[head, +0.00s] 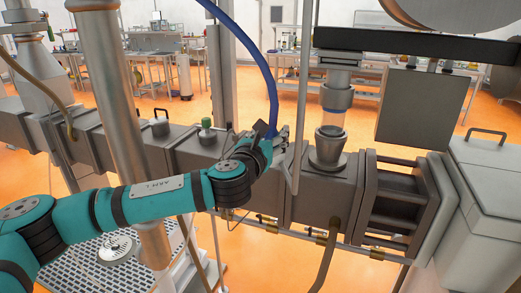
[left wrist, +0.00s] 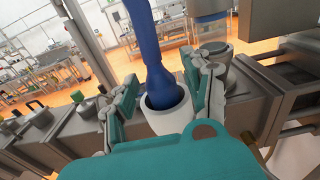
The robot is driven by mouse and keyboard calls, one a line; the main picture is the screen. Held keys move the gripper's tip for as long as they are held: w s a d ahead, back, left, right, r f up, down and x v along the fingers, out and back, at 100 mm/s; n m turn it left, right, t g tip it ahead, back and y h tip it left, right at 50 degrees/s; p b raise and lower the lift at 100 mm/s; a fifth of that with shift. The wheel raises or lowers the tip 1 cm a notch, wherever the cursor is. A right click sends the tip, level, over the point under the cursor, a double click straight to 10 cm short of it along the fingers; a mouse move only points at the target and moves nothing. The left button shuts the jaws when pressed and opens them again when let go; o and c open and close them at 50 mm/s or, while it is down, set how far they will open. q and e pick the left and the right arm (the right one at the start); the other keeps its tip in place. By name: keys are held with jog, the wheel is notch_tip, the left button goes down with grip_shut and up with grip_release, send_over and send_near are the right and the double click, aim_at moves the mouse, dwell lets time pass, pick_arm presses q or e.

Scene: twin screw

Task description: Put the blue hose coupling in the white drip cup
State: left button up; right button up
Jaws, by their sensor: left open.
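The blue hose coupling (left wrist: 160,88) hangs at the lower end of a thick blue hose (head: 267,72). In the left wrist view its lower end is inside the mouth of the white drip cup (left wrist: 172,122), with the white rim around it. Whether it touches the cup's bottom is hidden. My left gripper (left wrist: 161,72) is open, with one finger on each side of the coupling and cup. In the head view my left gripper (head: 279,138) is at the hose's lower end and hides most of the coupling and cup. My right gripper is not in view.
A grey machine barrel (head: 200,152) runs across behind my arm, with a green-capped fitting (head: 207,126) on top. A vertical metal post (head: 299,95) stands close to the gripper's right. A feed port (head: 328,145) and a dark horizontal beam (head: 410,45) are farther right.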

pick_arm(q)
jog(key=b+v, duration=0.3)
jog(key=v, duration=0.6)
jog(key=shift+s, duration=0.3)
jog(key=shift+r, duration=0.1)
